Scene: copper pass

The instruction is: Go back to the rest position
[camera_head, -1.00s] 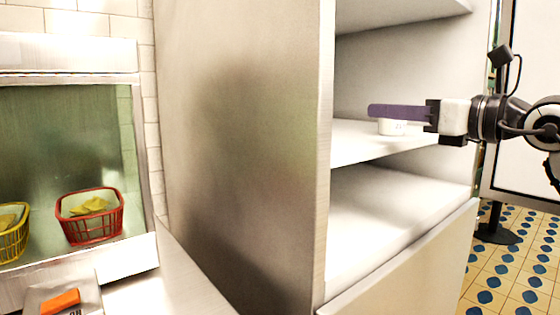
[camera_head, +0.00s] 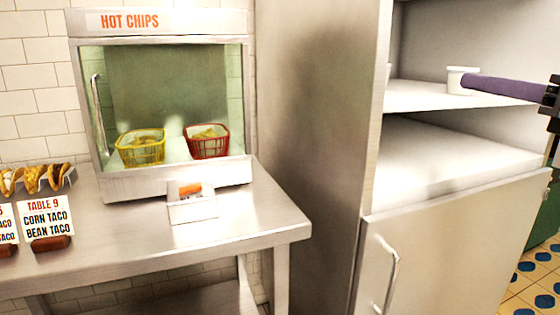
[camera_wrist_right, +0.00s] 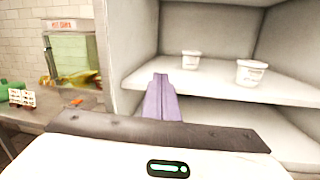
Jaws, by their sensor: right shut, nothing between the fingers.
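My right gripper (camera_head: 470,84) comes in from the right edge of the head view, its purple fingers pointing left in front of the open cabinet. The fingers are shut with nothing between them. The fingertips overlap a white tub (camera_head: 464,74) on the cabinet shelf in the picture. In the right wrist view the closed fingers (camera_wrist_right: 160,82) point toward the shelf, with clear space between them and two white tubs, one near (camera_wrist_right: 251,73) and one farther back (camera_wrist_right: 191,60). My left gripper is not in view.
The steel cabinet (camera_head: 310,130) has open shelves (camera_head: 425,97) above a closed door (camera_head: 450,245). To its left, a steel counter (camera_head: 255,215) holds a hot chips warmer (camera_head: 160,20) with yellow (camera_head: 140,150) and red (camera_head: 207,143) baskets. Tacos (camera_head: 33,179) and order cards (camera_head: 47,217) stand at far left.

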